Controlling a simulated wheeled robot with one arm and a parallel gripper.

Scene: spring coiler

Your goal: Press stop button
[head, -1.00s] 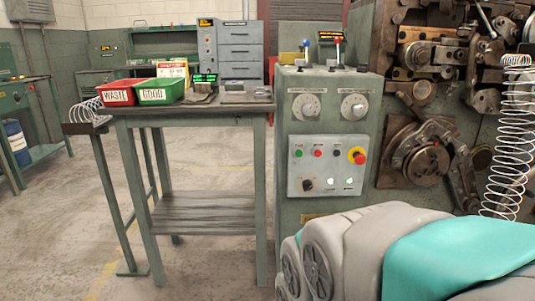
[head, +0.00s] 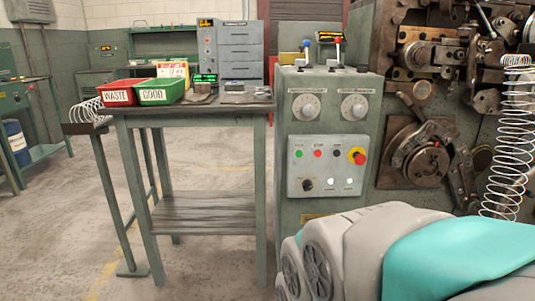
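The control panel (head: 328,167) is a light grey plate on the front of the green-grey machine cabinet (head: 327,233). Its upper row holds a green button (head: 299,154), a small red button (head: 318,153), a small dark button (head: 337,153) and a larger red mushroom button (head: 359,157) on a yellow ring. The small labels are too blurred to read, so I cannot tell which red button is marked stop. My grey and teal arm fills the lower right, in front of the cabinet; my gripper is not in view.
Two dials (head: 306,105) and two levers (head: 337,47) sit above the panel. The coiler mechanism (head: 425,150) and a hanging spring (head: 512,140) are at right. A table (head: 190,108) with a red bin (head: 118,92) and green bin (head: 160,91) stands left. Floor is open at far left.

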